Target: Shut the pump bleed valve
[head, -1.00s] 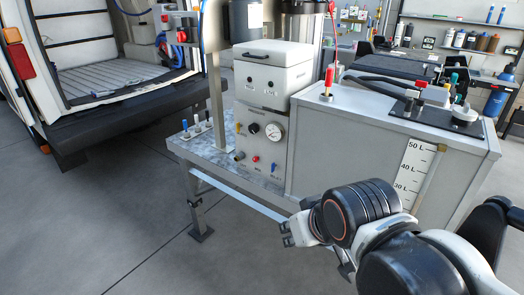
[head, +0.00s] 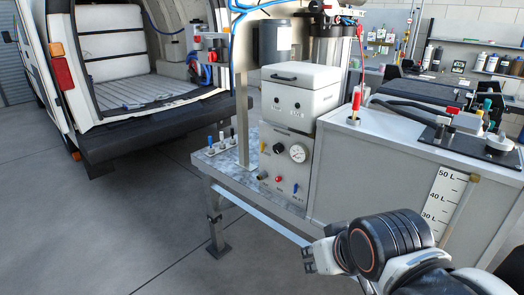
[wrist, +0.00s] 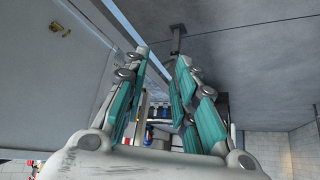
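The pump unit (head: 287,165) stands on the bench in the head view, a grey panel below a white box. Its panel carries a round gauge (head: 297,153), a black knob (head: 278,148), a small red knob (head: 278,179), a blue one (head: 295,187) and a yellow one (head: 262,146). The labels are too small to read, so I cannot tell which is the bleed valve. My gripper (head: 308,258) is in front of and below the bench, apart from the panel. In the wrist view its teal-padded fingers (wrist: 157,85) are spread, with nothing held between them.
A grey tank (head: 400,165) with a litre scale and a red-handled fitting (head: 356,100) stands right of the pump. Several small levers (head: 221,143) sit at the bench's left end. An open van (head: 150,125) is at left. The floor in front is clear.

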